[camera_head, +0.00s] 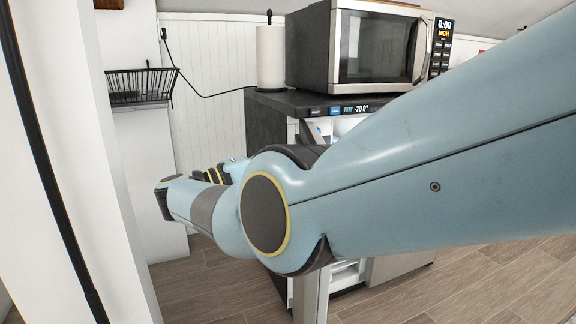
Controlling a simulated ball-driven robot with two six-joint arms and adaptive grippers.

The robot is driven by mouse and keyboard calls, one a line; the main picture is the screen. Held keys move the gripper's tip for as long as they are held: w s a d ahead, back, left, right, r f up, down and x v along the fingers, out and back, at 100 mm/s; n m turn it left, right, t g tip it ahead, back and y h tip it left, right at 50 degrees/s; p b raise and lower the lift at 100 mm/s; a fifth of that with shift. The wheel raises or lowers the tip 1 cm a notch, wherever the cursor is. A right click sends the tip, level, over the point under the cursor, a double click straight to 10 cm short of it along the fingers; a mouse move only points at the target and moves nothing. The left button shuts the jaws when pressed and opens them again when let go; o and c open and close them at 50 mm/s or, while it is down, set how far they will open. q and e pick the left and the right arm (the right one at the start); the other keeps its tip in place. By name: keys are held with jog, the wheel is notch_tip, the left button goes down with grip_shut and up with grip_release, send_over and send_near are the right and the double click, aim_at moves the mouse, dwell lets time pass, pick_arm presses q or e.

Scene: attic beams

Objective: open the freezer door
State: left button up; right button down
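The freezer (268,130) is a dark cabinet with a lit display (348,109) reading -20.0 along its top front edge. White interior shows just under the display and again low down, where shelves or drawers (346,276) are visible, so the door stands at least partly open. A narrow grey upright panel (310,298) below my arm looks like the door seen nearly edge-on. My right arm crosses from the right and covers most of the freezer front. Its wrist parts show at the left, but its gripper fingers are hidden. My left gripper is out of view.
A microwave (378,47) and a paper towel roll (270,57) stand on the freezer top. A black wire basket (140,86) is at the left, beside a near white post (75,150). The wooden floor (480,285) is clear at the lower right.

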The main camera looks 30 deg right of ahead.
jog(key=shift+w, duration=0.1)
jog(key=c, duration=1.6)
grip_release()
